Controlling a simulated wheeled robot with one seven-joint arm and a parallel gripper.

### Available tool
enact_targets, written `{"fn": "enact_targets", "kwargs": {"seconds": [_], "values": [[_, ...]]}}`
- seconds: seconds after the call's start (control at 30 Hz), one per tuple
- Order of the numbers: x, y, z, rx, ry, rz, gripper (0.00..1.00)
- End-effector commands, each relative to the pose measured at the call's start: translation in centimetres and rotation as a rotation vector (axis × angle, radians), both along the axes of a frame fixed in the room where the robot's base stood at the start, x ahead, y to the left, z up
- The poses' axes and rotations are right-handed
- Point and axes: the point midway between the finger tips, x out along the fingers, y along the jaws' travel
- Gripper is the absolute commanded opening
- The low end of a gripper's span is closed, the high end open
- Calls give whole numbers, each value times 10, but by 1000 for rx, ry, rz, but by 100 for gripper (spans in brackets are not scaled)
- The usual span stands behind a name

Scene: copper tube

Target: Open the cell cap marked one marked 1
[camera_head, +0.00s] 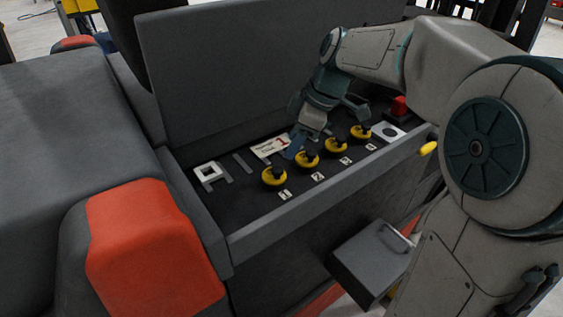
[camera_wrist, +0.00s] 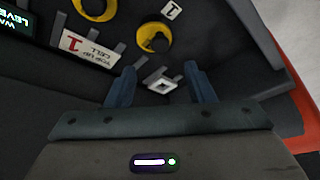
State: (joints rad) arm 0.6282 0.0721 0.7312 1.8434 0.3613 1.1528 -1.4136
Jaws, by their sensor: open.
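The cell cap marked 1 (camera_head: 274,177) is a yellow disc with a dark knob, the leftmost in a row of similar caps in a dark tray. Its small white label 1 (camera_head: 284,195) lies just in front of it. In the wrist view the cap (camera_wrist: 154,38) lies beyond my fingertips, with its label (camera_wrist: 172,10) above. My gripper (camera_head: 303,144) is over the tray, behind the caps and right of cap 1. In the wrist view the gripper (camera_wrist: 160,68) has its blue fingers spread and empty, apart from the cap.
A card reading "TOP UP CELL 1" (camera_wrist: 88,52) lies behind the caps. A white square-holed piece (camera_head: 210,173) lies left of cap 1. A raised lid (camera_head: 215,65) stands behind the tray, and a front rim (camera_head: 325,185) borders it. A red button (camera_head: 399,106) is at the far right.

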Motion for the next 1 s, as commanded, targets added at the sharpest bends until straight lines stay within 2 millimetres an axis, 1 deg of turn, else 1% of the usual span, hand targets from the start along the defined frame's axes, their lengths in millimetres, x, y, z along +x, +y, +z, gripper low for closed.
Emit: {"fn": "enact_targets", "kwargs": {"seconds": [0.03,0.2,0.3,0.4,0.57,0.83,0.87,0.9,1.0], "values": [[0,4,-12,1,5,1,49],[3,18,-44,1,5,2,49],[4,24,-59,0,4,2,49],[5,28,-69,-1,2,1,49],[5,32,-77,-2,0,1,49],[6,32,-77,-2,-1,1,49],[6,32,-77,-2,-1,1,40],[6,32,-77,-2,-1,0,29],[6,32,-77,-2,-1,0,4]]}}
